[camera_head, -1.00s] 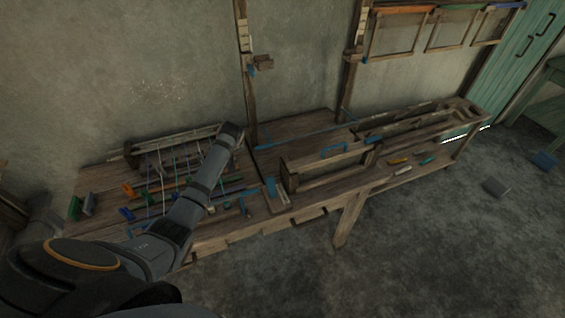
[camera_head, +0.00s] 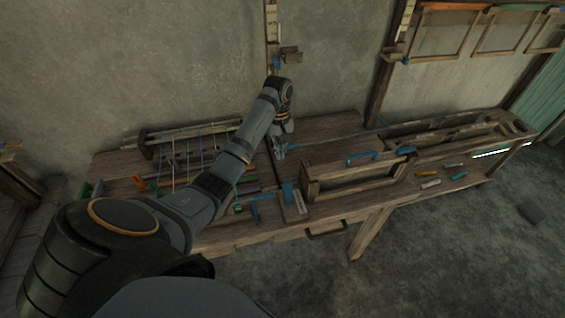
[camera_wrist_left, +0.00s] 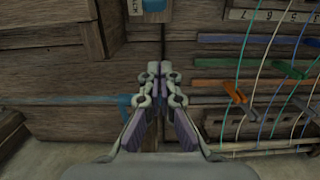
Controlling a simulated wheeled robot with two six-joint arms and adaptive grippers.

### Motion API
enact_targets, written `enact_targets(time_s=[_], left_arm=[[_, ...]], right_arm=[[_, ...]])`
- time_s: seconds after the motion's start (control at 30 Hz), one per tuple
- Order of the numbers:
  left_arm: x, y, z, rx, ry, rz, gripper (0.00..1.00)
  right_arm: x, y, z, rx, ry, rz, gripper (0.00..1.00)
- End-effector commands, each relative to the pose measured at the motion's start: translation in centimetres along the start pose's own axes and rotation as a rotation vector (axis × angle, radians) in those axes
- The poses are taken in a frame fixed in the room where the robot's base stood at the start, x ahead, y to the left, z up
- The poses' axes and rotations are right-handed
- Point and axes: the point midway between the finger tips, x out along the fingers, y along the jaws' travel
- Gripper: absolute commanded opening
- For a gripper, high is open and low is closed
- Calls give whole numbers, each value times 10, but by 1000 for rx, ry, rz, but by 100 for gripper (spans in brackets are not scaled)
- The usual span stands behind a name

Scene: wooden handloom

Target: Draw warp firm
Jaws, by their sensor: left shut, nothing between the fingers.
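My left gripper (camera_head: 280,148) is over the middle of the wooden bench, at the near end of a thin blue cord or bar (camera_head: 335,136) that runs right along the bench. In the left wrist view its fingers (camera_wrist_left: 160,70) are together with nothing between them. A blue band (camera_wrist_left: 70,100) comes in from the left and ends at a blue piece (camera_wrist_left: 132,102) beside the fingers; I cannot tell whether they touch. Coloured warp threads (camera_wrist_left: 247,70) cross several bars at the right, apart from the gripper. They also show in the head view (camera_head: 187,158), partly behind my arm.
A raised wooden frame (camera_head: 350,172) with a blue handle stands right of the gripper. Upright posts (camera_head: 383,85) rise at the back. A blue-ended tool (camera_head: 258,210) and small coloured pieces (camera_head: 430,184) lie on the bench.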

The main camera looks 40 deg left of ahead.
Motion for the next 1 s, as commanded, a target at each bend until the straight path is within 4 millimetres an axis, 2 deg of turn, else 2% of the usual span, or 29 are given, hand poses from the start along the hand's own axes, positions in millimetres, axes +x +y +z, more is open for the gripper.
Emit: enact_targets(time_s=[0.03, 0.3, 0.33, 0.43, 0.5, 0.7, 1.0], left_arm=[[19, 0, 0, 0, -1, -1, 0], [80, 0, -1, 1, 0, 0, 0], [77, 0, 0, 1, -2, -1, 0], [90, 0, 2, 1, -1, -1, 0], [81, 0, 16, 3, 1, 1, 0], [76, 0, 34, 1, 1, 0, 0], [76, 0, 38, 1, 0, 0, 0]], right_arm=[[17, -1, 1, 0, 1, 0, 34], [76, -7, 6, 1, 2, -1, 34], [64, -7, 5, 1, 1, -2, 34], [58, -9, 4, 2, 2, -5, 34], [49, -9, 2, 3, 3, -6, 34], [43, -10, 0, 4, 5, -8, 34], [44, -9, 1, 3, 5, -6, 34]])
